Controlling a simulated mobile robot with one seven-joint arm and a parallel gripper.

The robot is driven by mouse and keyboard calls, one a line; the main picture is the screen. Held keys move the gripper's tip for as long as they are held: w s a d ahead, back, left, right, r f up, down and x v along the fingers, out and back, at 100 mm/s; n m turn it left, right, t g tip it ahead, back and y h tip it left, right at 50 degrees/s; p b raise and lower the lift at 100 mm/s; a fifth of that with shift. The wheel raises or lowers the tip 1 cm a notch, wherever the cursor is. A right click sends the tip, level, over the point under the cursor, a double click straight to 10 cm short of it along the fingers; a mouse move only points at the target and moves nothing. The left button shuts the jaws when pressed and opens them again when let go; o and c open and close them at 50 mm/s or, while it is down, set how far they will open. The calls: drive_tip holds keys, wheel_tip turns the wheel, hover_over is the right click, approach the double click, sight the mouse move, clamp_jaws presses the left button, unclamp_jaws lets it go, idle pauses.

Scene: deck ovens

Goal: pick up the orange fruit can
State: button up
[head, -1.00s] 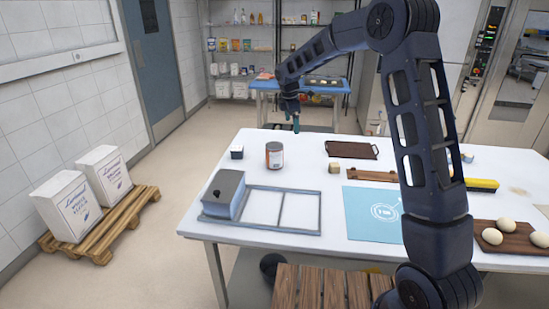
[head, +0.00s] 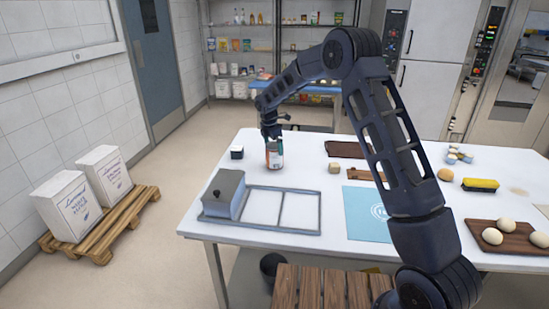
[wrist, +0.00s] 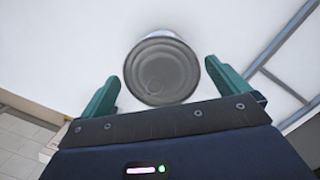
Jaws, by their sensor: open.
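The orange fruit can (head: 275,158) stands upright on the white table, left of the middle in the head view. It has an orange and pale label. In the wrist view I look down on the grey metal lid of the can (wrist: 161,70). My gripper (wrist: 160,84) is open, with one green finger on each side of the can's near part. I see a gap between the can and each finger. In the head view my gripper (head: 272,136) is over the can and hides its top.
A small dark box (head: 236,152) stands just left of the can. A dark board (head: 343,150) lies to the right. Bare table surrounds the can.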

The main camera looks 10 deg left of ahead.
sight(275, 154)
drive_tip(key=shift+w+d+f, duration=0.1)
drive_tip(key=shift+d+f, duration=0.1)
drive_tip(key=shift+f, duration=1.1)
drive_tip(key=shift+w+d+f, duration=0.1)
drive_tip(key=shift+d+f, duration=0.1)
drive_tip(key=shift+f, duration=1.1)
drive_tip(key=shift+c, duration=0.4)
drive_tip(key=c, duration=1.4)
